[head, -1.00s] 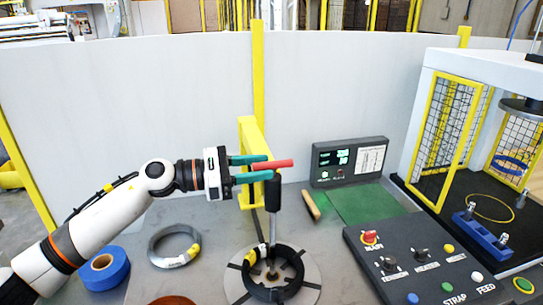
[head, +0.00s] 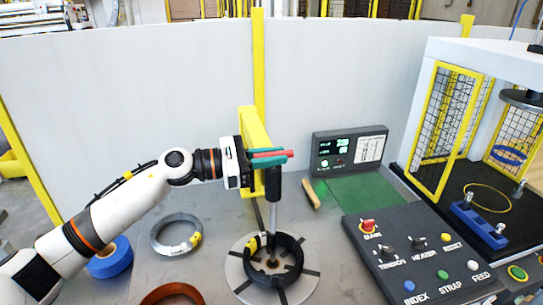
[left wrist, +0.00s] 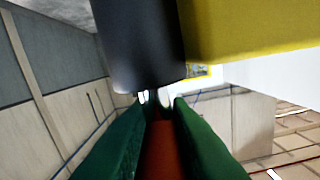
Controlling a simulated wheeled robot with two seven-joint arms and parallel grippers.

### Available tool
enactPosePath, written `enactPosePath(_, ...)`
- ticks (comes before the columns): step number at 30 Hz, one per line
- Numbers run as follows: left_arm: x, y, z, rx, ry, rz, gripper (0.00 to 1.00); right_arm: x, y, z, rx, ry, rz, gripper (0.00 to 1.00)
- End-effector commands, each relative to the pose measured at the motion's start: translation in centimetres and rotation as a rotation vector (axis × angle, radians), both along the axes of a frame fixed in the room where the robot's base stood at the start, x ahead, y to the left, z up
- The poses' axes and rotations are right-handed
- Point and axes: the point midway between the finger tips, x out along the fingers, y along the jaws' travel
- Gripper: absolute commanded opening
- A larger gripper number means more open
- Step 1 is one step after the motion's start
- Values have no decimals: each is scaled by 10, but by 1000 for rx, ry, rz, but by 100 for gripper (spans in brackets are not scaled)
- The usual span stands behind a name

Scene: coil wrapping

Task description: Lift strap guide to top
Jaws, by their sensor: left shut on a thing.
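The strap guide shows as a red handle (head: 288,153) beside a black cylinder (head: 273,184) on an upright metal rod (head: 273,220). The rod stands over a black ring-shaped coil (head: 298,262) on a round turntable (head: 240,275). My left gripper (head: 268,157) comes in from the left with its green fingers shut on the red handle, just above the black cylinder. In the left wrist view the red handle (left wrist: 160,150) lies between the two green fingers, with the dark cylinder (left wrist: 135,45) in front of them. My right gripper is not in view.
A yellow post (head: 255,130) stands close behind my left gripper. A control console (head: 430,250), display box (head: 350,150) and caged press (head: 440,130) are at the right. A grey coil (head: 160,240) and blue roll (head: 108,262) lie at the left.

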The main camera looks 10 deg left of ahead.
Motion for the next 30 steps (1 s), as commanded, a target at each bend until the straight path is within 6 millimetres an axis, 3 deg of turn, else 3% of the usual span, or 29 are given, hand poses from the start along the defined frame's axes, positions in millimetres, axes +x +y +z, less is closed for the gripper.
enactPosePath(5,1,1,10,0,-6,3,0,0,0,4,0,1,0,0)
enactPosePath(8,1,1,26,-1,-9,3,0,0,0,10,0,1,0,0)
enactPosePath(21,0,1,149,-2,-14,5,0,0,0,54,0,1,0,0)
enactPosePath(30,0,1,210,-3,-10,4,0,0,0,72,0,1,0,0)
